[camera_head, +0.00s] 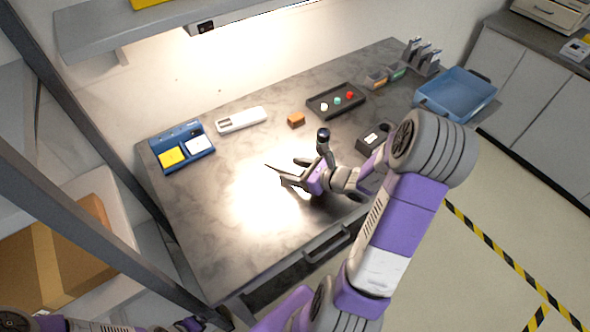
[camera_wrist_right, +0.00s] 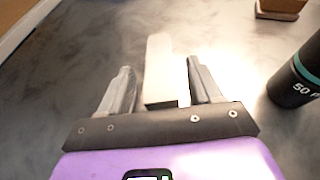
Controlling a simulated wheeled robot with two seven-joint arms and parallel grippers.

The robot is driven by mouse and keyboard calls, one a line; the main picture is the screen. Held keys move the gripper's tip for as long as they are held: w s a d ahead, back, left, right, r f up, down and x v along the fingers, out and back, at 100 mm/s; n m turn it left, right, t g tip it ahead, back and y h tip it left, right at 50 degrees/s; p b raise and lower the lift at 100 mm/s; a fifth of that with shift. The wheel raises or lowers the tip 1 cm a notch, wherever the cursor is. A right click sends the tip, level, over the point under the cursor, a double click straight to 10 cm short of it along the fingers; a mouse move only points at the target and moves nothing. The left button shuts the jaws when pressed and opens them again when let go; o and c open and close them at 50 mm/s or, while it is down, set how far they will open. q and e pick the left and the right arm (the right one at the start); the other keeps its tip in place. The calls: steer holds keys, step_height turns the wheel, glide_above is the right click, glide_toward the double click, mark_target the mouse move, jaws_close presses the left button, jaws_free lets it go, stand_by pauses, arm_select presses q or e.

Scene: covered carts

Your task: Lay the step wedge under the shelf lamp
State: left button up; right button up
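A pale, long block, which looks like the step wedge (camera_wrist_right: 162,70), lies between the two fingers of my right gripper (camera_wrist_right: 162,82) in the right wrist view. A gap shows on its left side; its right side is close to the other finger, and I cannot tell if they touch. In the head view my right gripper (camera_head: 283,171) is low over the table's middle, beside a bright glare patch that hides the wedge's outline. The shelf lamp (camera_head: 200,27) is under the wall shelf at the back. My left gripper (camera_head: 188,323) barely shows at the bottom edge.
A dark bottle (camera_head: 324,135) stands close behind my right gripper; it also shows in the wrist view (camera_wrist_right: 300,75). The table's left front is clear.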

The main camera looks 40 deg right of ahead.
steer(key=shift+r+p, duration=0.3)
steer(key=p+v, duration=0.2)
steer(key=v, duration=0.9)
steer(key=shift+p, duration=0.35)
steer(key=shift+s+d+r, duration=0.1)
steer(key=shift+s, duration=0.4)
